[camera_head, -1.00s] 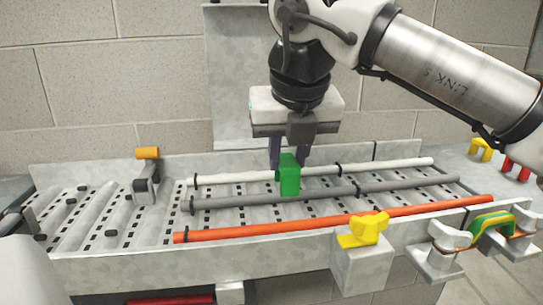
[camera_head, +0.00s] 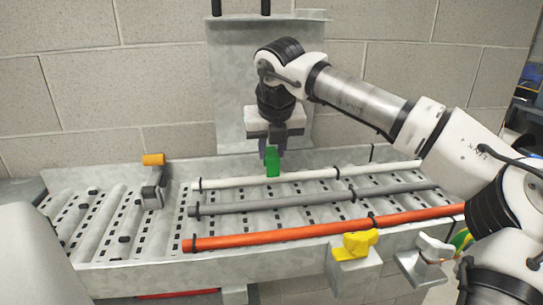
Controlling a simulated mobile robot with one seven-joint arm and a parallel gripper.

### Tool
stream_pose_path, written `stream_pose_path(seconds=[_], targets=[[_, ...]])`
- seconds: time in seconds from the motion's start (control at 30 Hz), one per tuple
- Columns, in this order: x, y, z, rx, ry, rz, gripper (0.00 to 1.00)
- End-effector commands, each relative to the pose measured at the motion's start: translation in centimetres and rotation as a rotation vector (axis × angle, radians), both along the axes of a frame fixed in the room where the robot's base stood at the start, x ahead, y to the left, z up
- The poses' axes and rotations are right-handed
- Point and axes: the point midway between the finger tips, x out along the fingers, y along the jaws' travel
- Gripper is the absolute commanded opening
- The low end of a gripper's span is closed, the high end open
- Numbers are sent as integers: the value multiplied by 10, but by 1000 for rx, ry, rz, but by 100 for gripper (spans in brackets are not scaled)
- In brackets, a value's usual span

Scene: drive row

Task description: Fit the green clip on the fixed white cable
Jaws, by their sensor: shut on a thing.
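The green clip (camera_head: 273,161) is a small upright block held between the dark fingers of my gripper (camera_head: 272,148), which is shut on it. The clip is at the white cable (camera_head: 232,183), with its lower end close to the cable's line. I cannot tell whether it touches or straddles the cable. The white cable runs across the back of the tray, tied down by black bands. The fingers are partly hidden behind the clip.
A grey cable (camera_head: 265,206) and an orange cable (camera_head: 270,237) lie nearer in the metal tray (camera_head: 110,273). A yellow clip (camera_head: 356,244) sits on a block at the front edge. An orange-topped lever (camera_head: 153,160) stands left. A metal panel (camera_head: 228,90) rises behind.

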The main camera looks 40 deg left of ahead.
Motion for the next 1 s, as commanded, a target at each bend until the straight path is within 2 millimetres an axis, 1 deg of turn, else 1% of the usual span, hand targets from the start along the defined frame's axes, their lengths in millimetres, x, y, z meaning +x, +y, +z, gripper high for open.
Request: stream_pose_path(seconds=[0.13,0.3,0.53,0.67,0.7,0.8,0.87,1.0], targets=[[-1,-1,-23,-2,3,3,5],[2,3,-31,0,0,1,5],[2,3,-33,1,1,0,5],[2,3,-37,1,1,0,5],[2,3,-37,1,1,0,28],[2,3,-35,1,1,0,41],[2,3,-35,1,1,0,48],[2,3,-35,1,1,0,48]])
